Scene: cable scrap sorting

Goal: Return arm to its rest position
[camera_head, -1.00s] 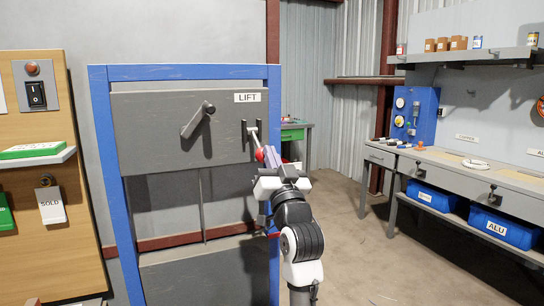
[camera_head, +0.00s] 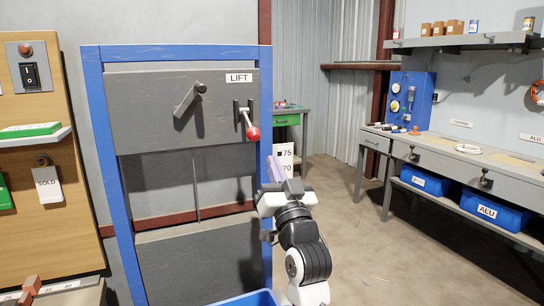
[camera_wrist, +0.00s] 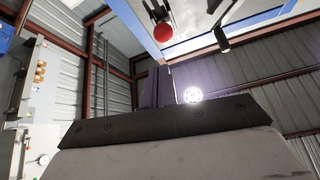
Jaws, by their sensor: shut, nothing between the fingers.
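My gripper (camera_head: 275,172) is shut and empty, in front of the right post of the blue-framed lift panel (camera_head: 92,130). It points up and away from me. The lift lever with its red knob (camera_head: 253,134) is a little above and left of the fingertips, apart from them. The lever points downward from its slot beside the LIFT label (camera_head: 239,78). In the wrist view the red knob (camera_wrist: 163,33) shows at the top, clear of the purple-grey fingers (camera_wrist: 155,88).
A grey crank handle (camera_head: 188,100) sticks out of the panel. A blue bin edge (camera_head: 250,298) is low in front. The workbench (camera_head: 440,152) with blue ALU bins (camera_head: 495,211) stands at right. A wooden board (camera_head: 80,190) is at left. Floor between is clear.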

